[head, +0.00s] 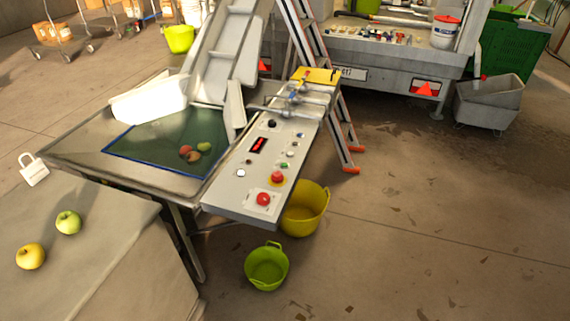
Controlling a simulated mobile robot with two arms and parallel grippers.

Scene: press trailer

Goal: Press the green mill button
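A grey control panel (228,192) slopes at the side of a metal sorting table. A small greenish button (283,165) sits on it just above a red mushroom button with a yellow ring (277,178); it is too small to read any label, so I cannot tell for sure that it is the mill button. A second red button (263,198) is near the panel's lower end. A white round button (241,173), a black knob (272,123) and a red-lit display (258,145) are also on the panel. Neither of my grippers is in view.
A grey block (95,260) with two apples stands at front left. Yellow (305,210) and green (266,267) tubs and a ladder (340,135) flank the panel. Floor at right is open.

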